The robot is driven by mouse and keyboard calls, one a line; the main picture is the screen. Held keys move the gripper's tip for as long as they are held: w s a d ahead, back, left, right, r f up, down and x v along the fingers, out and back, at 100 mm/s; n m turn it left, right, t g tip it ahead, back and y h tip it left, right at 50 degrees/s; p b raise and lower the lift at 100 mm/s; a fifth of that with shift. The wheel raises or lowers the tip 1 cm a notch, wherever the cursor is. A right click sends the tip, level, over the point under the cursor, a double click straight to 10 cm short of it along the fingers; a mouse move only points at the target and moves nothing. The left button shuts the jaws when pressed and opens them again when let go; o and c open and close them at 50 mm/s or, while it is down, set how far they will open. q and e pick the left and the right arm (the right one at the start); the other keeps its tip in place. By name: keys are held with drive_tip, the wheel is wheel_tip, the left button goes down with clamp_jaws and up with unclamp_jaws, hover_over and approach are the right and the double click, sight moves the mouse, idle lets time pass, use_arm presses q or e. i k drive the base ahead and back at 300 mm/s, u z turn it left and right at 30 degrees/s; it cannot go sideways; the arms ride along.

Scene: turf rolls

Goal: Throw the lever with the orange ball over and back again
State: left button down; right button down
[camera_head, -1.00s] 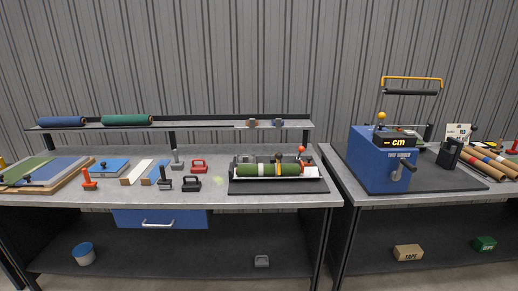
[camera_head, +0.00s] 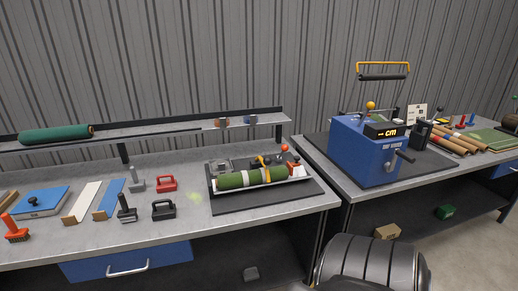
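A blue box machine (camera_head: 362,155) with a "cm" display stands on a dark mat on the right bench. A lever topped by a yellow-orange ball (camera_head: 370,105) rises upright from its top. On the left bench, a red-orange ball (camera_head: 285,148) stands at the back right end of a cradle holding a green roll (camera_head: 250,178). I cannot tell for sure which ball is the task's. Neither gripper is in view; a dark rounded part of my own arm shows at the bottom right.
Hand tools, including a black-handled block (camera_head: 164,209) and a red one (camera_head: 166,183), lie on the left bench. A gap separates the two benches.

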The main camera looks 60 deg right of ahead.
sight(284, 148)
drive_tip(key=z, duration=0.2)
drive_tip(key=i, duration=0.85)
drive_tip(key=z, duration=1.25)
drive_tip(key=i, duration=0.55)
drive_tip(key=z, duration=0.55)
